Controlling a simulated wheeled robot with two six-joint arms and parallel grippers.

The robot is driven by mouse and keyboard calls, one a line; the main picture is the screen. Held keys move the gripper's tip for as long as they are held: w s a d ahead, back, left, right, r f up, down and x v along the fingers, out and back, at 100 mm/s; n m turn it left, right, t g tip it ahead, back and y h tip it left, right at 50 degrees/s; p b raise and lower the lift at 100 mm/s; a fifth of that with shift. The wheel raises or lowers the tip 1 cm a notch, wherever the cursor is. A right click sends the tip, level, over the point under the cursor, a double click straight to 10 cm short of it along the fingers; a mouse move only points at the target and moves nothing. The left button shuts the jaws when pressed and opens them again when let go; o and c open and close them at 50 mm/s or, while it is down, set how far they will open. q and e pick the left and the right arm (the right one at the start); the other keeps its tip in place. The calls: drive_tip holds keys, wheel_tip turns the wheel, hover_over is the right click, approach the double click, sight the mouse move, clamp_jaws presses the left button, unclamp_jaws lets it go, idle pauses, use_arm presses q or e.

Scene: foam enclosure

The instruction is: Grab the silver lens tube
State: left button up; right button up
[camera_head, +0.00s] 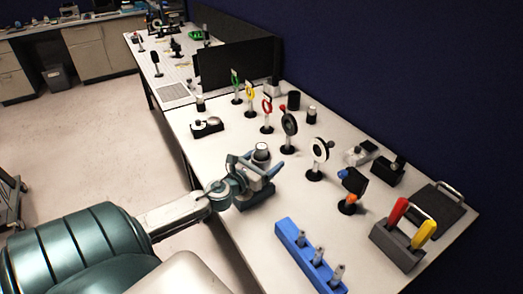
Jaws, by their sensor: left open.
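A short silver tube (261,152) with a pale top and a dark rim stands on the white workbench (215,150), near its left edge. It looks like the silver lens tube. My left gripper (257,164) comes in from the left, low over the bench. Its jaws are open, with one finger on each side of the tube's near part. The gripper hides the tube's lower part. I cannot tell whether a finger touches it. My right gripper is not in view.
Posts with green, yellow and red rings and a black disc (289,124) stand behind the tube. A white ring mount (319,150) is to the right. A blue rack (305,255) lies in front, and a grey holder with red and yellow handles (398,247) stands at right.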

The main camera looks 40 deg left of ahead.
use_arm(q)
drive_tip(key=c, duration=1.2)
